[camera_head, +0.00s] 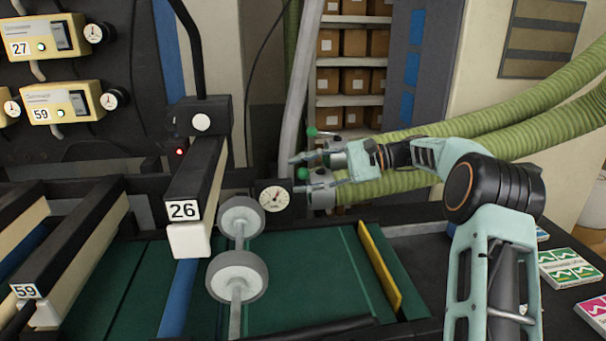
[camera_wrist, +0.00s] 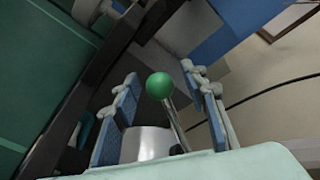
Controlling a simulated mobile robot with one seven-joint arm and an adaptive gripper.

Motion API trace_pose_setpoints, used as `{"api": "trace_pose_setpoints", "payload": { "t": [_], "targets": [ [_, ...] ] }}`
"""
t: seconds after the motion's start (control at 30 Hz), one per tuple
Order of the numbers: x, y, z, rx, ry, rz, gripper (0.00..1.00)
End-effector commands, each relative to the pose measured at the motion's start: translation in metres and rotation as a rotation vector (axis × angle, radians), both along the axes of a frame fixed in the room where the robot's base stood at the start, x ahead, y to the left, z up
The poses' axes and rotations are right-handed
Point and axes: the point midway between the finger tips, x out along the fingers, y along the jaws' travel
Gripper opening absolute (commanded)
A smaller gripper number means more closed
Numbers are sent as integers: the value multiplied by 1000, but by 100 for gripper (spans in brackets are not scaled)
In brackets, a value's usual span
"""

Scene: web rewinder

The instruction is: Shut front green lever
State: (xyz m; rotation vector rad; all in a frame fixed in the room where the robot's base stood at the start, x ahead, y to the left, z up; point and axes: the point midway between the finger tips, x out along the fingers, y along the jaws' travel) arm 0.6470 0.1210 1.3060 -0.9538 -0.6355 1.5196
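The front green lever's knob (camera_head: 302,173) shows beside the gauge in the head view, on a grey metal valve body (camera_head: 322,196). Its round green knob (camera_wrist: 160,86) and thin metal stem (camera_wrist: 176,125) are large in the wrist view. My gripper (camera_head: 312,170) is open, with its fingers around this lever. In the wrist view my gripper (camera_wrist: 165,92) has one blue-padded finger on each side of the knob, with a visible gap on both sides. A second green knob (camera_head: 312,131) stands behind it, above my gripper. The base of the front lever is partly hidden.
A round gauge (camera_head: 274,196) sits just left of the valves. Large green hoses (camera_head: 440,165) run behind my arm. A black arm labelled 26 (camera_head: 190,200) and grey rollers (camera_head: 238,270) stand to the left. Small boxes (camera_head: 566,267) lie at right.

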Motion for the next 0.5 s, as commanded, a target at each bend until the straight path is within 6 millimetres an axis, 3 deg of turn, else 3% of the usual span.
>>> {"api": "trace_pose_setpoints", "payload": {
  "t": [0.23, 0.5],
  "targets": [
    [0, -11, 3, 0, 0, -1, 40],
    [1, -67, 14, 1, -3, -4, 40]
  ]
}}
